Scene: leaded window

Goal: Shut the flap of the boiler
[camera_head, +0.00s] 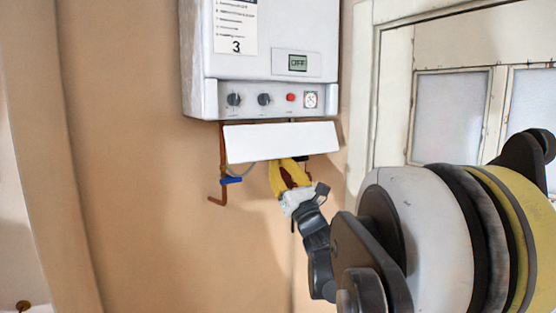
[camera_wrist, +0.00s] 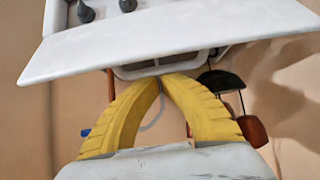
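The boiler (camera_head: 262,40) hangs on the wall with its white flap (camera_head: 280,141) open, sticking outward below the knob panel. The flap spans the upper part of the wrist view (camera_wrist: 170,42). My gripper (camera_head: 287,163) has yellow fingers and is just below the flap's lower edge, near its middle. In the wrist view its fingertips (camera_wrist: 162,79) meet with nothing between them, so it is shut and empty. I cannot tell whether the fingertips touch the flap. The boiler's underside behind the flap is partly hidden.
The knob panel (camera_head: 268,98) has two dark knobs, a red button and a socket-like square. A copper pipe with a blue valve handle (camera_head: 231,180) hangs left of my gripper. A window frame (camera_head: 450,100) stands at right. The wall at left is clear.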

